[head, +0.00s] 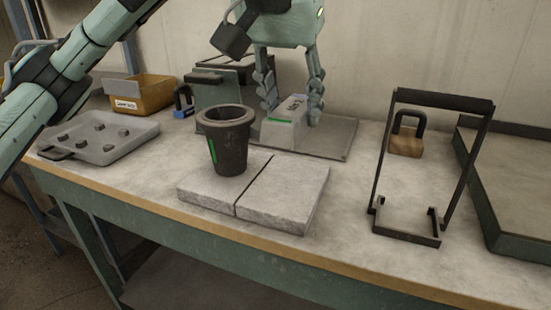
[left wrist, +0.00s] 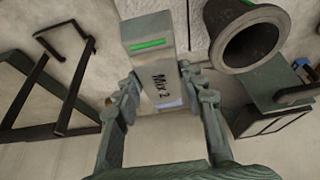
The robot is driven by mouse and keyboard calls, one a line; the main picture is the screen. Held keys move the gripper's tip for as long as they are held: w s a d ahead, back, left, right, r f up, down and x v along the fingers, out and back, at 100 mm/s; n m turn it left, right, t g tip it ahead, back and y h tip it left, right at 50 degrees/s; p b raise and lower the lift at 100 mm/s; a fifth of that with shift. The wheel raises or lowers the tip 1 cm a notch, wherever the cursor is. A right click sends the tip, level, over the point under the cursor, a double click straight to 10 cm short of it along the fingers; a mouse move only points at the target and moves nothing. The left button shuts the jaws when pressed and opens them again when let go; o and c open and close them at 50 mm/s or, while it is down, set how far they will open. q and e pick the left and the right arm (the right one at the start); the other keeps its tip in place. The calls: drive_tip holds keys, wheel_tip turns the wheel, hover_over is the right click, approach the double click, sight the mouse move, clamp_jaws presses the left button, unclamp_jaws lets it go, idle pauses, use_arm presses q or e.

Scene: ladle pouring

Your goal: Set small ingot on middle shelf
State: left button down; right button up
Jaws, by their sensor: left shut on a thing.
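The small ingot (head: 282,134) is a pale grey block with a green stripe, over the dark plate at the back of the table. In the left wrist view the ingot (left wrist: 151,58) shows the label "Mix 2". My left gripper (head: 292,104) points down, shut on the ingot with a finger on each side. I cannot tell whether the ingot touches the plate. No middle shelf can be clearly made out; only a blue-grey rack post (head: 42,20) shows at the far left. My right gripper is not in view.
A dark crucible (head: 228,150) stands on pale slabs (head: 285,195) in front of the ingot. A tray with several lumps (head: 85,152) and a yellow bin (head: 150,96) are left. A black frame stand (head: 378,190), a padlock-like weight (head: 406,142) and a green-edged tray (head: 500,215) are right.

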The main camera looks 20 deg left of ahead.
sight(290, 134)
use_arm(q)
drive_tip(key=f, duration=0.4)
drive_tip(key=shift+s+f, duration=0.2)
drive_tip(key=shift+f, duration=0.65)
wheel_tip(290, 134, down, 3)
drive_tip(key=shift+r+b, duration=0.2)
drive_tip(key=shift+b, duration=0.1)
drive_tip(key=shift+f, duration=0.5)
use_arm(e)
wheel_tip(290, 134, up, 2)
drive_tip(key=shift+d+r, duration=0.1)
use_arm(q)
drive_tip(key=shift+w+f, duration=0.1)
drive_tip(key=shift+f, duration=0.05)
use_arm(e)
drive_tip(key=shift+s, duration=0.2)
use_arm(q)
drive_tip(key=c, duration=1)
unclamp_jaws()
drive_tip(key=shift+c, duration=0.2)
drive_tip(key=shift+o, duration=0.7)
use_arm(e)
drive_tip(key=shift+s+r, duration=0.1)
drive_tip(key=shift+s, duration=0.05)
